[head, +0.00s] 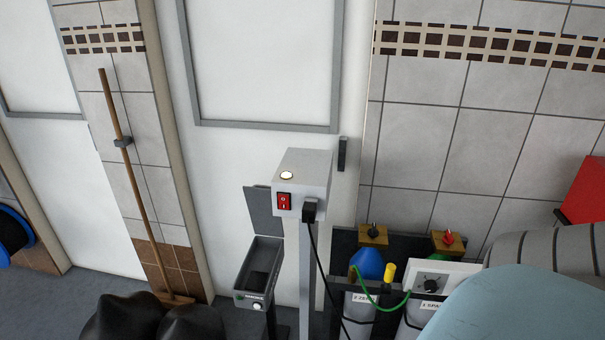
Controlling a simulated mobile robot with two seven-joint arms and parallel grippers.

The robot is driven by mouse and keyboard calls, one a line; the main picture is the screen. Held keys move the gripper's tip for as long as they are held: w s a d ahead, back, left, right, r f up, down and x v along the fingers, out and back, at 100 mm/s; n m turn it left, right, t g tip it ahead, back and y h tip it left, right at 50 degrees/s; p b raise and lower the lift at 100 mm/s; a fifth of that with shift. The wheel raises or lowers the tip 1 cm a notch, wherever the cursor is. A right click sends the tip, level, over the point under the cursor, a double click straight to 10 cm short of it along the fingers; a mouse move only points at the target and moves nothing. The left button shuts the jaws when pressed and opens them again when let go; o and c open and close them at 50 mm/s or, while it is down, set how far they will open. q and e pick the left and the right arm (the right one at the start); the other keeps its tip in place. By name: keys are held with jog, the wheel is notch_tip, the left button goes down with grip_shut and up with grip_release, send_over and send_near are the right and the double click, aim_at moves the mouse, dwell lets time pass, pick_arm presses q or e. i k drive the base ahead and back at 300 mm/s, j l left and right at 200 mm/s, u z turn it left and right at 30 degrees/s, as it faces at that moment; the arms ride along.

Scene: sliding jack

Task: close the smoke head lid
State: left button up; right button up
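A narrow grey open-topped box (258,272), which looks like the smoke head, stands left of a grey post. Its flat grey lid (264,211) is raised and stands upright at the far end, so the inside of the box shows. A small round white knob sits on the box's near face. Neither of my grippers can be made out in the head view.
A white switch box (303,180) with a red switch tops the post, close right of the lid; a black cable hangs from it. Gas cylinders (363,302) stand at right. A broom (133,180) leans left. Dark rounded shapes fill the bottom left.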

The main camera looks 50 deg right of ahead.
aim_at(258, 198)
jog(key=i+z, duration=0.25)
jog(key=z, duration=0.2)
jog(key=i+j+z, duration=0.15)
jog(key=i+z, duration=0.15)
jog(key=z, duration=0.15)
jog(key=i+j+z, duration=0.2)
jog(key=z, duration=0.25)
